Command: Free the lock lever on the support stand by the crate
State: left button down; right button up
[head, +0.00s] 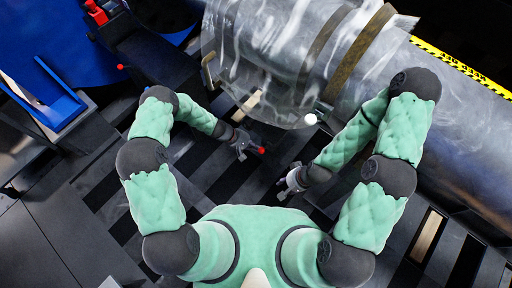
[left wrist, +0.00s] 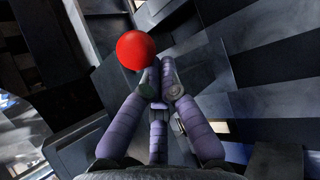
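A red ball knob (head: 262,150), which looks like the end of the lock lever, is at the fingertips of my left gripper (head: 248,148). In the left wrist view the knob (left wrist: 136,50) lies just beyond and left of the fingertips (left wrist: 159,78). Those fingers are drawn close together. The lever's shaft is hidden, and I cannot tell whether the fingers touch the knob. My right gripper (head: 283,189) is lower and to the right, with its fingers apart and nothing seen between them.
A large grey cylinder (head: 290,40) with brown bands fills the upper right. Another red knob (head: 120,67) sits on dark equipment at the upper left, beside a blue tray-like part (head: 62,112). The floor (head: 215,175) has dark slats.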

pick_arm(q)
jog(key=v, duration=1.2)
jog(key=shift+s, duration=0.1)
jog(key=s+d+m+y, duration=0.2)
jog(key=s+m+y, duration=0.3)
jog(key=s, duration=1.4)
jog(key=shift+r+m+t, duration=0.15)
jog(key=shift+m+t, duration=0.15)
jog(key=shift+m, duration=0.4)
